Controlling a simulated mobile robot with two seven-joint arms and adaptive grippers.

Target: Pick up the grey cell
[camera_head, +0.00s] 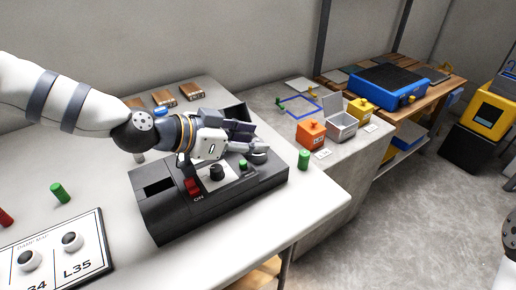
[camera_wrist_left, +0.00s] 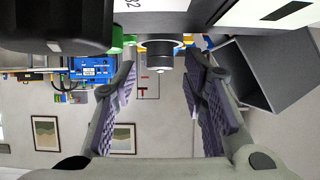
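A small grey cylinder (camera_head: 139,157), which looks like the grey cell, stands on the white table, partly hidden behind my left arm. My left gripper (camera_head: 250,143) is over the far right part of a black device (camera_head: 165,215), away from that cylinder. In the left wrist view the two fingers of my left gripper (camera_wrist_left: 160,62) are spread apart. A dark round part with a pale rim (camera_wrist_left: 160,50) shows between or beyond the fingertips; I cannot tell if it is a cell or a knob, and no grip on it shows. My right gripper is out of view.
The device has a red switch (camera_head: 193,187) and a black knob (camera_head: 217,172). A label board (camera_head: 62,255) lies at front left. Orange (camera_head: 311,133) and grey (camera_head: 342,126) boxes stand on the side counter.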

